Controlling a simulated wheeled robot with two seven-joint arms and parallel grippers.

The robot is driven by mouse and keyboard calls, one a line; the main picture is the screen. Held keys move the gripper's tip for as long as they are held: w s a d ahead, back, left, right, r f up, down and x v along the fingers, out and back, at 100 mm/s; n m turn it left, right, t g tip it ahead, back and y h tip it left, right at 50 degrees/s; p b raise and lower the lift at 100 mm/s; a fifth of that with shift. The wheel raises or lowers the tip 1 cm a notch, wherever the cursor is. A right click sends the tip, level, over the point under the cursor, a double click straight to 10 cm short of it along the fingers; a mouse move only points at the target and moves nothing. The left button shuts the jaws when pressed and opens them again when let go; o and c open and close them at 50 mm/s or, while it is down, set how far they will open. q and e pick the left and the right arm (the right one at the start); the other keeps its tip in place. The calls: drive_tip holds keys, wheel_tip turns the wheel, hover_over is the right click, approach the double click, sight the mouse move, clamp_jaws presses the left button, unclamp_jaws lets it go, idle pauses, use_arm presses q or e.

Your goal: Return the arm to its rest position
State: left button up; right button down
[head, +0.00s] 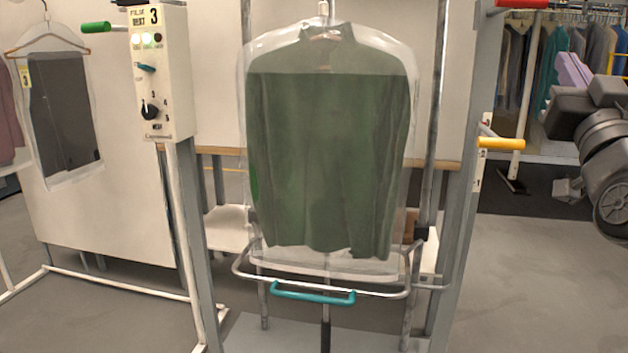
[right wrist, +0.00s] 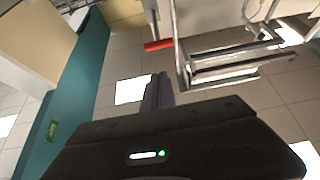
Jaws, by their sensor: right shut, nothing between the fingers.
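My right gripper (head: 570,66) is at the right edge of the head view, its purple-grey fingers pointing up. In the right wrist view the fingers (right wrist: 156,92) are together with nothing between them. It is well to the right of the bagged green garment (head: 325,150) and apart from it. That garment hangs under a clear cover inside a frame. My left gripper is not in view.
A control box (head: 160,75) with a dial and lit green lamps stands left of the frame. A teal handle (head: 312,294) crosses the frame's front. A yellow handle (head: 502,143) projects near my right arm. Another bagged garment (head: 62,110) hangs at left. Floor (head: 540,280) below my arm is clear.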

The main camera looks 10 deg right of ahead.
drive_tip(key=w+a+f+g+y, duration=0.25)
drive_tip(key=w+f, duration=0.25)
drive_tip(key=f, duration=0.8)
drive_tip(key=w+a+f+g+y, duration=0.25)
drive_tip(key=w+f, duration=0.25)
drive_tip(key=f, duration=0.8)
drive_tip(key=w+a+f+g+y, duration=0.15)
drive_tip(key=w+a+f, duration=0.3)
drive_tip(key=f, duration=0.85)
drive_tip(key=s+a+f+g+y, duration=0.1)
drive_tip(key=s+a+f+g, duration=0.2)
drive_tip(key=f, duration=1)
drive_tip(key=s+a+f+g+y, duration=0.1)
drive_tip(key=a+f+g+y, duration=0.15)
drive_tip(key=a+f, duration=0.65)
drive_tip(key=s+a+f+n+g+y, duration=0.1)
drive_tip(key=s+a+f+g, duration=0.25)
drive_tip(key=s+f, duration=0.65)
drive_tip(key=s+a+f+g, duration=0.3)
drive_tip(key=s+a+f, duration=0.1)
drive_tip(key=s+f, duration=0.5)
drive_tip(key=s+a+f+n+g+y, duration=0.1)
drive_tip(key=s+a+f+g, duration=0.2)
drive_tip(key=s+f, duration=0.7)
wheel_tip(320, 180, up, 26)
drive_tip(key=a+p, duration=0.1)
drive_tip(key=p, duration=2.5)
drive_tip(key=shift+s+a+r, duration=0.2)
drive_tip(key=shift+s+a, duration=0.05)
drive_tip(key=shift+s, duration=0.15)
